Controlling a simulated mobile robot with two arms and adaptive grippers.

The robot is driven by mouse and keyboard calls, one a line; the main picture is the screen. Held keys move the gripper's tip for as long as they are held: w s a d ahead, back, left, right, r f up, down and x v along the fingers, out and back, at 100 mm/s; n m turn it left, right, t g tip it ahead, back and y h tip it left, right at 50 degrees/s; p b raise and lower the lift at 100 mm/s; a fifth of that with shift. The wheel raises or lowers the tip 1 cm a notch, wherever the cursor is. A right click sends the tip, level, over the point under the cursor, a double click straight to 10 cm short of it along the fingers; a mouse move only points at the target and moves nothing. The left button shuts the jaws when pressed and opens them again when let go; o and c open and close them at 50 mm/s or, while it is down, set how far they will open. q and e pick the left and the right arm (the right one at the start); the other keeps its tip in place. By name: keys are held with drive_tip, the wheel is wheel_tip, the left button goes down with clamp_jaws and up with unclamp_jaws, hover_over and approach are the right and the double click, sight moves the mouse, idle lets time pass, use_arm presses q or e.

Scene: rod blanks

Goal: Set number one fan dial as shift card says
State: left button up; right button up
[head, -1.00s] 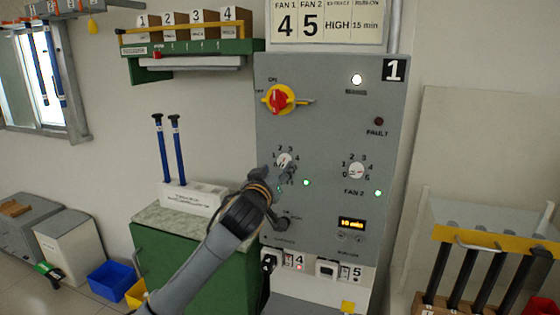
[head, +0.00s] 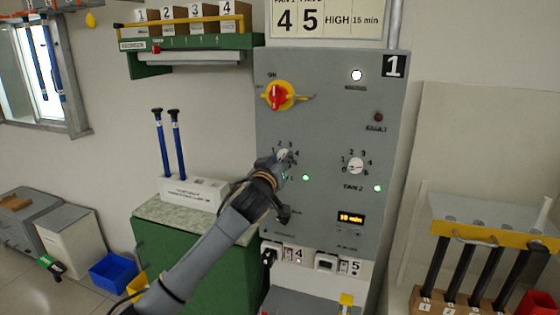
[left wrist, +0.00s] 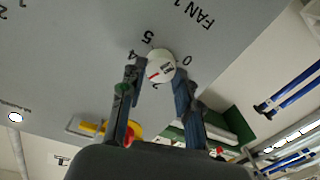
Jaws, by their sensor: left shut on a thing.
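The white FAN 1 dial (head: 284,154) is on the grey panel, partly hidden by my gripper in the head view. My left gripper (head: 279,162) reaches it from below left. In the left wrist view, my left gripper (left wrist: 156,72) is shut on the dial (left wrist: 161,64), one finger on each side. The dial's red mark points to the lower left in that upside-down view, seemingly near 3; the exact setting is hard to tell. The shift card (head: 326,21) above the panel reads FAN 1 4, FAN 2 5, HIGH, 15 min. My right gripper is not in view.
The FAN 2 dial (head: 356,166) is right of FAN 1. A red and yellow rotary switch (head: 279,96) sits above. A display (head: 351,217) reads 10 min. A green cabinet (head: 190,265) stands left of the panel, a yellow-topped rack (head: 490,238) right.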

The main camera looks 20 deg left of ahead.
use_arm(q)
drive_tip(key=shift+m, duration=0.3)
drive_tip(key=m+p, duration=0.1)
drive_tip(key=m, duration=0.3)
drive_tip(key=shift+m, duration=0.3)
drive_tip(key=shift+f+m+h+p, duration=0.1)
drive_tip(key=shift+m+h+p, duration=0.2)
drive_tip(key=shift+m+p, duration=1.35)
drive_tip(key=shift+m+t+b, duration=0.3)
drive_tip(key=shift+m+b, duration=0.4)
drive_tip(key=shift+m, duration=0.15)
drive_tip(key=o, duration=1.2)
drive_tip(key=shift+c, duration=0.2)
drive_tip(key=s, duration=1.2)
drive_tip(key=shift+f, duration=0.3)
drive_tip(key=shift+d, duration=0.1)
